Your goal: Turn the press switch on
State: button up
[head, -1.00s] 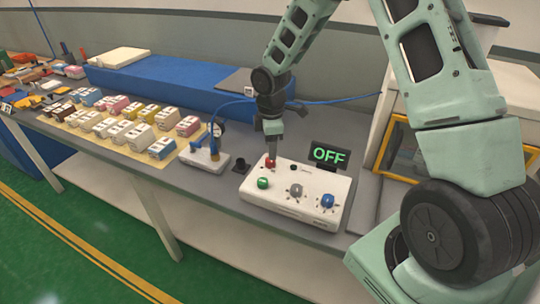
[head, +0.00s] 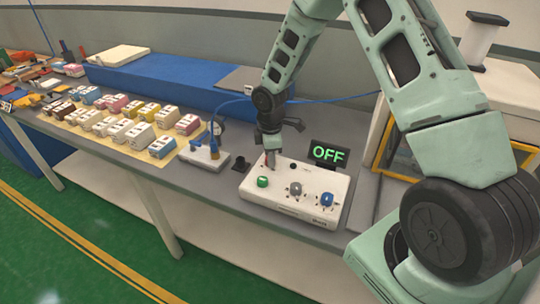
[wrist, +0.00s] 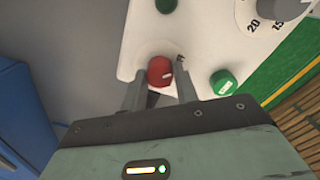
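A white control box (head: 255,200) sits on the grey bench in the head view. It carries a green button (head: 262,182), a grey knob (head: 296,188), a blue knob (head: 327,199) and a dark button (head: 295,167). A black display (head: 328,153) behind it reads OFF in green. My gripper (head: 270,160) points down over the box's back left corner. In the wrist view a red button (wrist: 160,70) shows between the two spread fingers of my gripper (wrist: 160,88); I cannot tell whether they touch it. The green button (wrist: 223,82) is right of the fingers.
A white device with a blue cable (head: 205,158) stands left of the box, with a small black part (head: 240,163) between. Several coloured blocks (head: 130,120) lie farther left. A long blue block (head: 165,82) is behind. A yellow-framed case (head: 383,145) stands right.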

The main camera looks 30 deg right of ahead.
jog(key=m+b, duration=0.1)
jog(key=m, duration=0.3)
jog(key=shift+m+b, duration=0.3)
jog(key=shift+m, duration=0.1)
jog(key=m+b, duration=0.1)
jog(key=m, duration=0.3)
jog(key=shift+m, duration=0.3)
jog(key=m, duration=0.4)
jog(key=shift+w, duration=0.1)
jog(key=shift+m+g, duration=0.3)
jog(key=shift+m, duration=1.9)
jog(key=o, duration=1)
jog(key=shift+r, duration=0.1)
